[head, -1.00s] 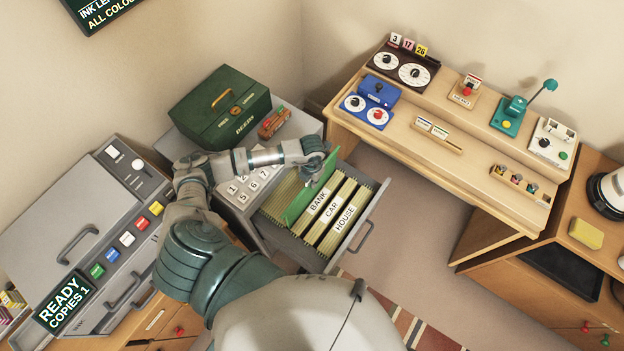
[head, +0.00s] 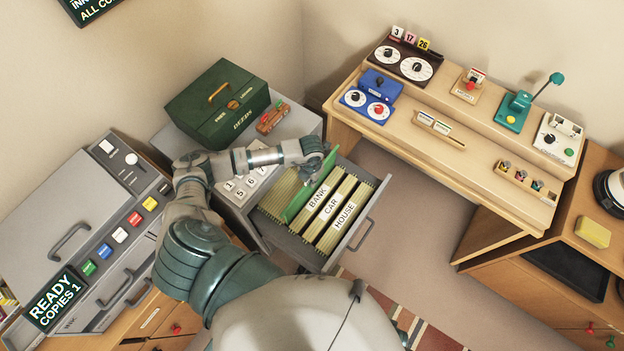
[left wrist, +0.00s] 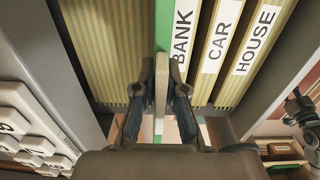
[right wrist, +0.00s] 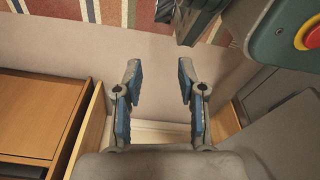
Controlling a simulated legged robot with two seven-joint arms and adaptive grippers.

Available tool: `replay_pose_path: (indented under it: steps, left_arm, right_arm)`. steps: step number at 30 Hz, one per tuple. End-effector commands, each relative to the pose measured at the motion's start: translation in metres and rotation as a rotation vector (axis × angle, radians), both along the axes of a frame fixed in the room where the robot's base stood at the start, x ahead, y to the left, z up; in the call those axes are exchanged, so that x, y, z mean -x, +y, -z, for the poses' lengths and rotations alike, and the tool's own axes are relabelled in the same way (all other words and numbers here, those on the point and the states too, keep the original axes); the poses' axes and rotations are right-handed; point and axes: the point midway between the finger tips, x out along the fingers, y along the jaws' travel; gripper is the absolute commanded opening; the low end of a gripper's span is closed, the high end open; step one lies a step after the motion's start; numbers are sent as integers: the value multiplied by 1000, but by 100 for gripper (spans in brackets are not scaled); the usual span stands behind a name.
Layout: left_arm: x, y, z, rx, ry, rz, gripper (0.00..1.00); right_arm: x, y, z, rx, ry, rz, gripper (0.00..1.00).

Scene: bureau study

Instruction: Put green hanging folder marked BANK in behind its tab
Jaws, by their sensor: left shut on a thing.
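The green hanging folder (head: 297,204) is in the open file drawer, directly behind the file with the white BANK tab (head: 318,196). In the left wrist view the green folder (left wrist: 164,32) runs right beside the BANK tab (left wrist: 182,40). My left gripper (head: 319,158) is over the far side of the drawer. In its wrist view the left gripper (left wrist: 160,98) is shut on a pale upright edge at the green folder's end. How deep the folder sits is hard to tell. My right gripper (right wrist: 159,70) is open and empty, away from the drawer.
The CAR (head: 331,206) and HOUSE (head: 344,216) tabs stand in front of BANK. Plain tan files (head: 276,196) fill the drawer behind. The cabinet top holds a green deed box (head: 220,105). A grey copier (head: 75,235) stands left, a desk (head: 455,135) right, with open floor between.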

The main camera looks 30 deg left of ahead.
Motion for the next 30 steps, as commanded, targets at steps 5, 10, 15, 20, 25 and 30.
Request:
replay_pose_path:
  steps: [5, 10, 15, 20, 25, 30]
  left_arm:
    - [4, -8, 13, 12, 8, 6, 0]
    - [5, -8, 14, 15, 7, 6, 25]
    - [5, -8, 14, 14, 8, 6, 40]
    - [5, -8, 15, 15, 9, 6, 40]
    - [4, -8, 4, 15, 5, 7, 40]
    - [1, -5, -24, 9, 4, 4, 40]
  right_arm:
    - [-4, 1, -2, 0, 0, 1, 40]
    - [-4, 1, -1, 1, 0, 1, 40]
    - [-4, 1, -1, 0, 0, 1, 40]
    - [-5, 1, 0, 1, 0, 1, 40]
    - [-4, 2, -1, 1, -1, 1, 40]
    - [-4, 2, -1, 2, -1, 1, 40]
